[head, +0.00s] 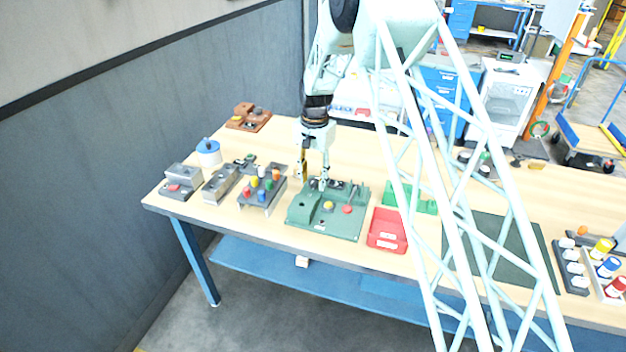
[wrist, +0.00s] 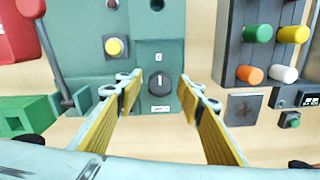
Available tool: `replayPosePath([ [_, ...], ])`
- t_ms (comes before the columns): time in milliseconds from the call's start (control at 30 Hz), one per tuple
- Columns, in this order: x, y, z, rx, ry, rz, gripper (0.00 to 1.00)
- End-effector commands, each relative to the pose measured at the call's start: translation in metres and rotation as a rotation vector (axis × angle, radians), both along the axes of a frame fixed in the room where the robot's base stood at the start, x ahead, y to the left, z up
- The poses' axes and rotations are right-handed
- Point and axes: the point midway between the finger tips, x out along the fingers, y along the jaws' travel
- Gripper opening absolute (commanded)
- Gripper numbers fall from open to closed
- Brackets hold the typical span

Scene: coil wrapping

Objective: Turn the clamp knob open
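The clamp knob (wrist: 159,82) is a round black knob with a pale mark, set on a green block above a small white label. It lies between and beyond my gripper's fingertips in the wrist view; I see no contact. My gripper (wrist: 160,93) is open, with yellow-padded fingers spread to either side of the knob. In the head view my gripper (head: 314,181) points down over the back left of the green fixture (head: 323,226), and I cannot make out the knob there.
A yellow button (wrist: 115,46) sits on the fixture near the knob. A block of coloured pegs (head: 262,192) stands left of the fixture and a red tray (head: 387,230) right of it. Green blocks (head: 410,197) stand behind the tray. A dark mat (head: 490,240) lies farther right.

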Motion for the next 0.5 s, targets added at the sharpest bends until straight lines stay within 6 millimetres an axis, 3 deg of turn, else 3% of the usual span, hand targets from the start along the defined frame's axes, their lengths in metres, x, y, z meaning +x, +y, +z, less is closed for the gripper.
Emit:
replayPosePath([
  [267,0.001,0.000,0.014,0.000,-0.001,0.000,0.35],
  [500,0.000,-0.001,0.042,0.001,-0.003,0.000,0.35],
])
